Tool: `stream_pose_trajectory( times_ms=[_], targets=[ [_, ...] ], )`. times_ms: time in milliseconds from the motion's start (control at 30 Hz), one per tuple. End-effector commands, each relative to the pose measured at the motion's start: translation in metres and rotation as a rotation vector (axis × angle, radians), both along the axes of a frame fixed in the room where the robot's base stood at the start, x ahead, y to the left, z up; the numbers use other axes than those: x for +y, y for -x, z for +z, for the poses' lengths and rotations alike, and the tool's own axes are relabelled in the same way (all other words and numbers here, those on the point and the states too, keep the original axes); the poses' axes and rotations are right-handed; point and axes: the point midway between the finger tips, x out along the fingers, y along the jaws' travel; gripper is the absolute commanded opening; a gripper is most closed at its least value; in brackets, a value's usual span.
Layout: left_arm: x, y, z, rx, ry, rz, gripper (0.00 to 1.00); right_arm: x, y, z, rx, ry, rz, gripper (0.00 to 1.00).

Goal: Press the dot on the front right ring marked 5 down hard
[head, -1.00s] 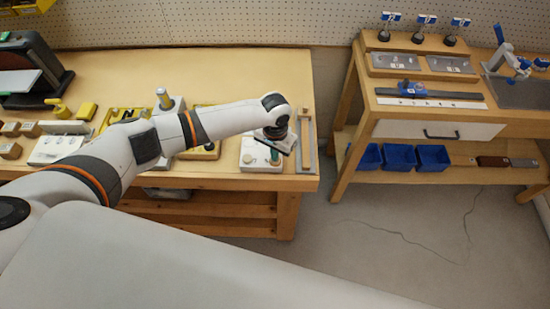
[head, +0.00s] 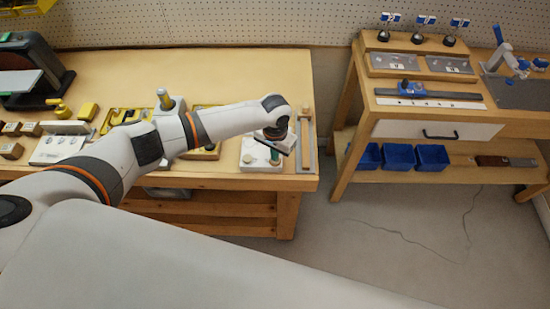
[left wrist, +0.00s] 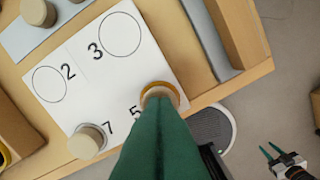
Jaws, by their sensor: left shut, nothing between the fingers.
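A white board (left wrist: 75,60) with printed rings marked 2, 3, 7 and 5 lies near the bench's front right corner; it also shows in the head view (head: 250,160). My left gripper (left wrist: 160,98) is shut and empty, its green fingers pointing down onto the ring marked 5. A tan-orange round piece (left wrist: 175,92) shows around the fingertips at that ring; the fingers hide most of it, and I cannot tell how far it is pressed. My left gripper is also over the board in the head view (head: 274,158). My right gripper (left wrist: 268,151) shows small in the left wrist view, fingers apart.
A wooden peg (left wrist: 86,142) stands on the ring marked 7, close to the fingers. A grey strip (left wrist: 210,35) lies beside the board, near the bench edge.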

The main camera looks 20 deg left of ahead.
Motion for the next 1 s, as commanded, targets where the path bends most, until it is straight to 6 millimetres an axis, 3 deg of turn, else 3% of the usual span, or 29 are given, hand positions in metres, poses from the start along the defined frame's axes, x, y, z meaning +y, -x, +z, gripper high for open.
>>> stream_pose_trajectory(
  times_ms=[1000],
  targets=[
    [0.0005, 0.0024, -0.0026, 0.005, -0.003, 0.000, 0.00, 0.0000, 0.0000, 0.0078, 0.000, 0.000, 0.000, 0.36]
  ],
)
